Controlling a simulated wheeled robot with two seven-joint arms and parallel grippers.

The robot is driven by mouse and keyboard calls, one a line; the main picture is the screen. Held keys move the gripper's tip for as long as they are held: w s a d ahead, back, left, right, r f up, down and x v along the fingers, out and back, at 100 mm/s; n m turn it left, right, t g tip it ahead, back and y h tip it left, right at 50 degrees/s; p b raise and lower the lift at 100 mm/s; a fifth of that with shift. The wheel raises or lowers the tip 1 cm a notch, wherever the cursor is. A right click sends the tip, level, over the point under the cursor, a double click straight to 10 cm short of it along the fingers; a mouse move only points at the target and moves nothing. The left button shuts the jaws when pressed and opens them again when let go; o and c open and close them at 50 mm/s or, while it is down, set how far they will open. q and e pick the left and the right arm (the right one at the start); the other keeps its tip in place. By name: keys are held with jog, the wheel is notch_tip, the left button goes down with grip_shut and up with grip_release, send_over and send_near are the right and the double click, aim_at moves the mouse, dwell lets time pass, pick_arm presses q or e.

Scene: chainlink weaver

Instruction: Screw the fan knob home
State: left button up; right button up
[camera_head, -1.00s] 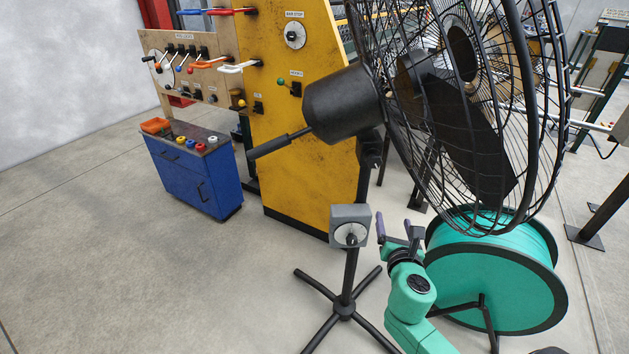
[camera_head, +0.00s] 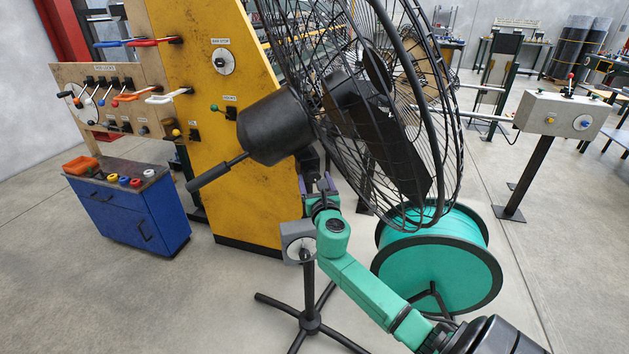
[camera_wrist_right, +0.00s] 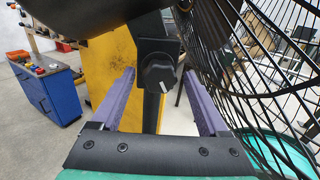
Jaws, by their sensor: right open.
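The black fan head (camera_head: 275,128) with its wire cage stands tilted on a stand. In the right wrist view the fan knob (camera_wrist_right: 158,76) is dark and lobed, with a pale mark. It sits on a black bracket under the motor housing. My right gripper (camera_head: 316,184) is just below the fan housing, with its purple fingers open and pointing at the knob. The knob appears between and beyond the fingers, apart from both. In the head view the knob is hard to make out behind the gripper. My left gripper is not in view.
A grey dial box (camera_head: 293,239) is on the fan's pole, above splayed legs. The cage (camera_head: 415,120) is close beside my right gripper. A green spool (camera_head: 440,268) stands at the right. A yellow panel (camera_head: 210,90) and blue cabinet (camera_head: 130,208) are behind to the left.

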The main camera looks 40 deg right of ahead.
jog(key=shift+s+a+r, duration=0.1)
grip_shut()
